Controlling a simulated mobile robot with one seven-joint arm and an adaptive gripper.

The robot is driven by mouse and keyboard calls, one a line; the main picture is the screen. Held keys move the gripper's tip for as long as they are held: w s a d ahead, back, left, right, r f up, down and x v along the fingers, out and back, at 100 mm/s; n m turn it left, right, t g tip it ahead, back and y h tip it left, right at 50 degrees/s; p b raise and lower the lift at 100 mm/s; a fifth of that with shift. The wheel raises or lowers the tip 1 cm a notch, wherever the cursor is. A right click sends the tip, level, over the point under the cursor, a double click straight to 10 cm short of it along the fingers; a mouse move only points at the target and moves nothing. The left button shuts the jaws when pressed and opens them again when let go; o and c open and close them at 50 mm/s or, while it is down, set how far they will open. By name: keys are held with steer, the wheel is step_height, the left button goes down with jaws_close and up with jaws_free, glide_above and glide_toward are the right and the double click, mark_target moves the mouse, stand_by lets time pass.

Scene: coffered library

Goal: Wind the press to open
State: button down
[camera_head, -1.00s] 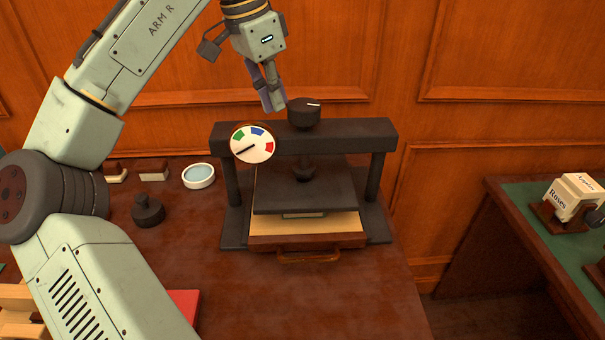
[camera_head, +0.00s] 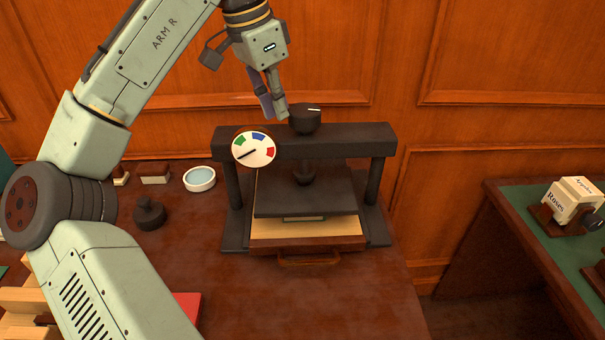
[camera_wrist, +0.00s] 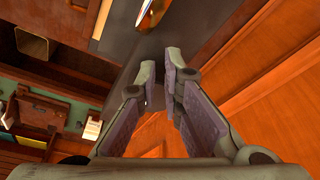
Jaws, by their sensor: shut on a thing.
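The dark press (camera_head: 350,140) stands on the wooden desk, with a black round knob (camera_head: 305,122) on top bearing a white mark. A round gauge (camera_head: 254,149) is on the left of its crossbeam, its needle towards the lower left. The dark pressing plate (camera_head: 290,200) is low, over a slim pale-edged thing on the wooden tray (camera_head: 300,241). My gripper (camera_head: 275,112) is by the knob's left side, fingertips close together and pointing down; I cannot tell if they touch it. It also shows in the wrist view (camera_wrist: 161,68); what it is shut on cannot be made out.
Left of the press are a dark stamp (camera_head: 149,212), a white round dish (camera_head: 199,179) and small blocks (camera_head: 155,173). A red item (camera_head: 187,304) lies nearer. Another table (camera_head: 535,205) with a label box (camera_head: 574,197) is right.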

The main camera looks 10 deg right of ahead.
steer(key=shift+s+d+f+p, duration=0.15)
steer(key=shift+s+f+p, duration=0.15)
steer(key=shift+s+p, duration=0.5)
steer(key=shift+s, duration=0.1)
steer(key=shift+s+d, duration=0.5)
steer(key=shift+s, duration=0.05)
steer(key=shift+d, duration=0.1)
steer(key=shift+s+a, duration=0.2)
steer(key=shift+a, duration=0.05)
steer(key=shift+r, duration=0.1)
step_height(320, 180, up, 6)
stand_by(0.6)
steer(key=shift+r, duration=0.1)
